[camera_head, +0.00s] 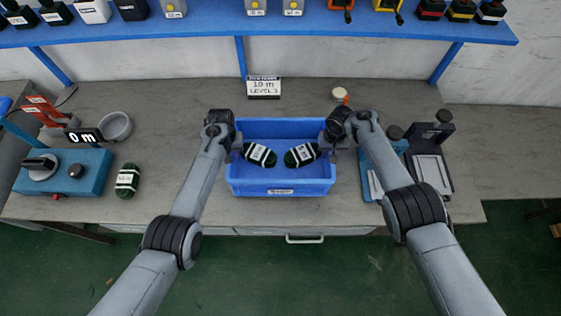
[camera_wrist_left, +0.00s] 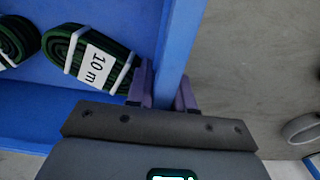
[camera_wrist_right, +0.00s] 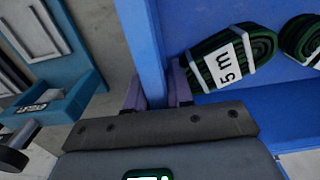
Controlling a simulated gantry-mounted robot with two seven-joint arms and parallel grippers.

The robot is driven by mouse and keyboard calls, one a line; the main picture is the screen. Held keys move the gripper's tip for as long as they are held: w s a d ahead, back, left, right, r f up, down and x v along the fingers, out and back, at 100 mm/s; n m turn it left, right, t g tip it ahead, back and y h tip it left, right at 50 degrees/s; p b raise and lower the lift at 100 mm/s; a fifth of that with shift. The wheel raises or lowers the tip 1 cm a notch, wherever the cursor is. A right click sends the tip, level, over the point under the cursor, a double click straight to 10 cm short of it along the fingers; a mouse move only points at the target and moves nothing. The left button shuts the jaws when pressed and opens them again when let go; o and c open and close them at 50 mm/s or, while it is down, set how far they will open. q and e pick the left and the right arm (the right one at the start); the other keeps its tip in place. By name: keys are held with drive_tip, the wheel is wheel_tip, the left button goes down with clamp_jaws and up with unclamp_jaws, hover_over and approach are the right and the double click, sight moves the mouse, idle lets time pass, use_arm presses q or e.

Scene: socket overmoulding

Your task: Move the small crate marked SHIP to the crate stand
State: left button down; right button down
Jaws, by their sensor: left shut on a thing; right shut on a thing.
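A blue crate (camera_head: 281,188) is at the middle of the bench's front edge in the head view. Its small white front label is too small to read for sure. My left gripper (camera_head: 234,150) is shut on the crate's left wall, one finger each side (camera_wrist_left: 166,90). My right gripper (camera_head: 331,147) is shut on the right wall likewise (camera_wrist_right: 157,93). I cannot tell whether the crate touches the bench. I cannot make out a crate stand.
A blue device with a knob (camera_head: 62,172), a grey bowl (camera_head: 116,126) and another coil (camera_head: 127,181) are at left. Blue and dark devices (camera_head: 432,165) stand close right of the crate. A sign (camera_head: 263,87) stands behind it, under a blue shelf (camera_head: 220,32).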

drive_tip(key=shift+w+r+p, duration=0.1)
drive_tip(key=shift+r+p, duration=0.25)
drive_tip(key=shift+r, duration=0.4)
